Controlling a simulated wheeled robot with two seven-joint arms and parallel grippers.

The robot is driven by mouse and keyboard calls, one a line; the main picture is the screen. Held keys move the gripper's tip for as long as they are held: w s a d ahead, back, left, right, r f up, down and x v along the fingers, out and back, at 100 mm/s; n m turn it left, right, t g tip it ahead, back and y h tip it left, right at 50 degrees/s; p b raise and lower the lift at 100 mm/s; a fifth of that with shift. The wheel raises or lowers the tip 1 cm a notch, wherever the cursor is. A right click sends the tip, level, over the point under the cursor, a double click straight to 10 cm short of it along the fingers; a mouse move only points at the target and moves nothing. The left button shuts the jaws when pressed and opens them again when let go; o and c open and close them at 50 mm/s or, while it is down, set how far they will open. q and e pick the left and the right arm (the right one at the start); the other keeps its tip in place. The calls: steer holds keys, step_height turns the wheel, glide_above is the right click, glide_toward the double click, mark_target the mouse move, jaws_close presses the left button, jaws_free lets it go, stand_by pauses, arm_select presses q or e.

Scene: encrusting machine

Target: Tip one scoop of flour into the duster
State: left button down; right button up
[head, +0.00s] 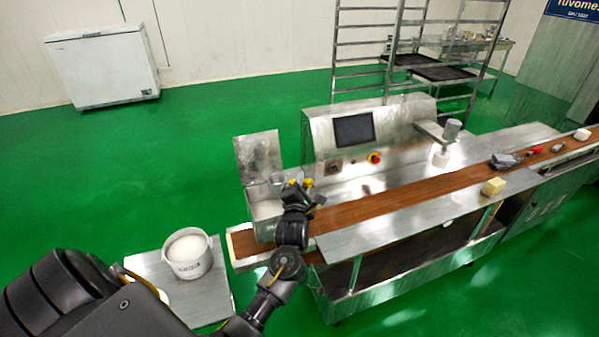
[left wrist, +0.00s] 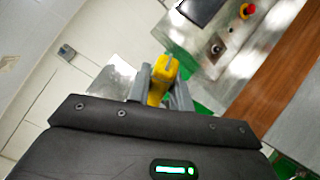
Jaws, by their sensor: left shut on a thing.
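My left gripper (head: 298,188) is raised at the near-left end of the machine and shut on a yellow handle (left wrist: 162,80), which looks like the scoop's. A small grey cup shape (head: 277,180) shows just left of the fingers; I cannot tell if it is the scoop's bowl. The gripper is beside a metal box with an upright plate (head: 258,152), apparently the duster, at the belt's end. Whether flour is in the scoop is hidden. A white tub of flour (head: 186,268) stands on a low metal table at lower left. My right gripper is not in view.
The machine panel has a dark screen (head: 354,130) and a red button (head: 374,157).

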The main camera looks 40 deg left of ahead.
arm_select(q)
steer(key=shift+w+d+r+m+g+p, duration=0.1)
steer(key=shift+w+r+m+g+p, duration=0.15)
steer(key=shift+m+p, duration=0.2)
steer(key=shift+r+p, duration=0.2)
steer(key=shift+p, duration=0.2)
steer(key=shift+r+p, duration=1.3)
steer(key=shift+r, duration=0.6)
arm_select(e)
steer(key=shift+a+r, duration=0.2)
steer(key=shift+r, duration=2.4)
steer(key=shift+d, duration=0.2)
arm_select(q)
steer(key=shift+d+f+h, duration=0.1)
steer(key=shift+h, duration=0.2)
arm_select(e)
steer(key=shift+f, duration=0.1)
